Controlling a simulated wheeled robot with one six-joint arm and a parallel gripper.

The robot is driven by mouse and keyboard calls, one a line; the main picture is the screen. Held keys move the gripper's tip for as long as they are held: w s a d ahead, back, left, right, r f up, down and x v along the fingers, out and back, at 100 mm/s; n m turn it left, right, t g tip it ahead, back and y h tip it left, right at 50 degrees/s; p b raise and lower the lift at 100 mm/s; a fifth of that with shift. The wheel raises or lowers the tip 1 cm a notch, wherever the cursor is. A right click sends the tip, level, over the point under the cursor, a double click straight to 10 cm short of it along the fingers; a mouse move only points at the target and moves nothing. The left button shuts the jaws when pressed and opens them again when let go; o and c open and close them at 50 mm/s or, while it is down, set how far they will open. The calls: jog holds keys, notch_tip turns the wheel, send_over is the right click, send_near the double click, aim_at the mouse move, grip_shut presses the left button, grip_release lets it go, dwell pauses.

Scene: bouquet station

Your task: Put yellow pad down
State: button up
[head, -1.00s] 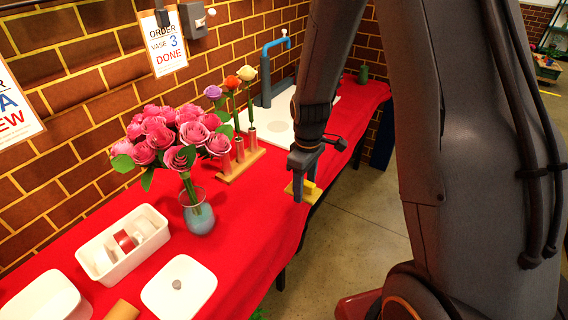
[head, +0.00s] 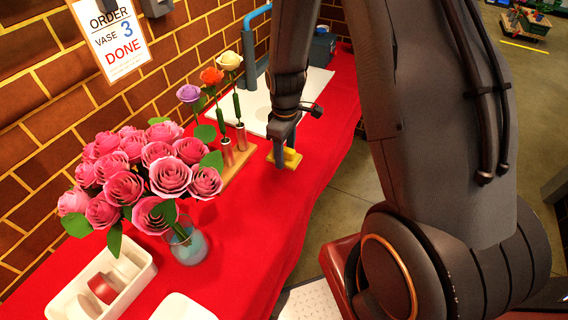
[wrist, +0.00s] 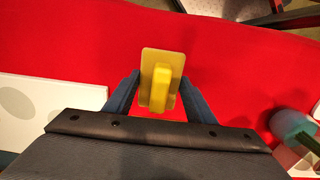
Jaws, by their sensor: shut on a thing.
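The yellow pad (head: 288,158) is a flat plate with a raised yellow block on top. My gripper (head: 283,150) points down and is shut on it, over the red tablecloth near the table's right edge. In the wrist view the pad (wrist: 160,80) sits between the two blue fingertips of my gripper (wrist: 160,88), with red cloth around it. I cannot tell whether its underside touches the cloth.
A wooden flower holder (head: 236,160) stands just left of the pad. A vase (head: 187,243) of pink roses and a white box (head: 130,285) stand nearer. A white board (head: 310,85) lies behind. Red cloth (head: 275,215) in front is clear.

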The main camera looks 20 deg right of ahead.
aim_at(285, 173)
jog(key=shift+f+p, duration=0.75)
jog(key=shift+f, duration=2.4)
jog(key=shift+f, duration=0.2)
jog(key=o, duration=1)
